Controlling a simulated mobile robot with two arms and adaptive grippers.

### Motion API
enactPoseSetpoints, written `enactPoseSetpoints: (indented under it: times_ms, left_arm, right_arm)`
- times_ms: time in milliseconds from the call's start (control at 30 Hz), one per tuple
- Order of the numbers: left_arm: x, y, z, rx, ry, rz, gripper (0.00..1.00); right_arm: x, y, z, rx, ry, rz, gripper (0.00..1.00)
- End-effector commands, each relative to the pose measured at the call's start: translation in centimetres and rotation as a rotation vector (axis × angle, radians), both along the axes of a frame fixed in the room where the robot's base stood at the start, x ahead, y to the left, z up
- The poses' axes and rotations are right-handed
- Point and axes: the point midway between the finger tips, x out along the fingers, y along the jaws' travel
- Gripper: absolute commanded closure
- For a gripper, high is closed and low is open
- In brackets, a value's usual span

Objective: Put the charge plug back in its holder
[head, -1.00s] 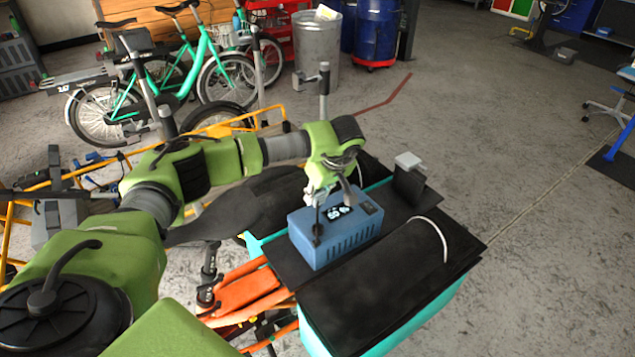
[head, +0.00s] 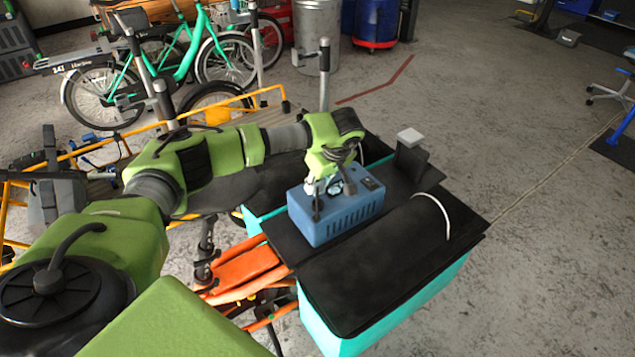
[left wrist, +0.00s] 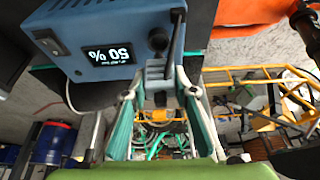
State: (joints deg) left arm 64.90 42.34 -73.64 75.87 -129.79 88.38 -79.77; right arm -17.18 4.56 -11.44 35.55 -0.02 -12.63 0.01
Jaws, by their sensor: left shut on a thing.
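The blue charger box (head: 340,222) stands on the black top of the cargo bike's box. In the left wrist view the charger (left wrist: 100,25) shows a "50 %" display, a round black knob (left wrist: 157,40) and a thin dark upright bar (left wrist: 177,40). My right gripper is not in view.
A black stand with a light grey block (head: 410,137) rises behind the charger. A white cable (head: 440,212) loops over the black lid (head: 395,265). An orange frame (head: 248,268) lies left of the box. Parked green bikes (head: 180,60) stand behind.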

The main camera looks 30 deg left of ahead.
Motion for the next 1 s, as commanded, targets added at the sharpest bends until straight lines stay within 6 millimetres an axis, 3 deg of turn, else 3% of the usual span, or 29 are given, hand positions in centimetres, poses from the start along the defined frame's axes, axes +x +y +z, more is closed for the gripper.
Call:
enactPoseSetpoints:
  times_ms: [1000]
  left_arm:
    - [-0.1, 0.0, -2.3, 0.000, 0.001, 0.000, 0.96]
  right_arm:
    - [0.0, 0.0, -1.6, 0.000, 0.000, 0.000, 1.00]
